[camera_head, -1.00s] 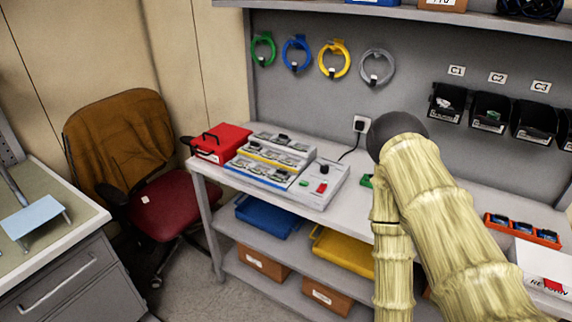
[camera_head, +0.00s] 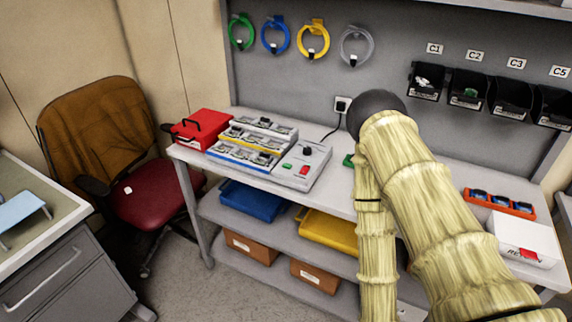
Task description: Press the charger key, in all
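A grey charger-like unit (camera_head: 312,163) stands on the bench at the left, joined to a cord that runs to a wall socket. Its panel carries a green key (camera_head: 286,166), a red key (camera_head: 304,170) and a dark round knob (camera_head: 307,151). To its left it joins a rack (camera_head: 247,145) holding several small grey devices, with yellow and blue edging. My arm (camera_head: 430,220) rises at the right, well apart from the unit. My gripper is not visible in this view.
A red case (camera_head: 201,125) stands left of the rack. A small green item (camera_head: 348,160) lies partly behind my arm. An orange tray (camera_head: 499,203) and a white box labelled RETURN (camera_head: 510,240) are at the right. A red chair (camera_head: 150,195) stands left of the bench (camera_head: 233,177).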

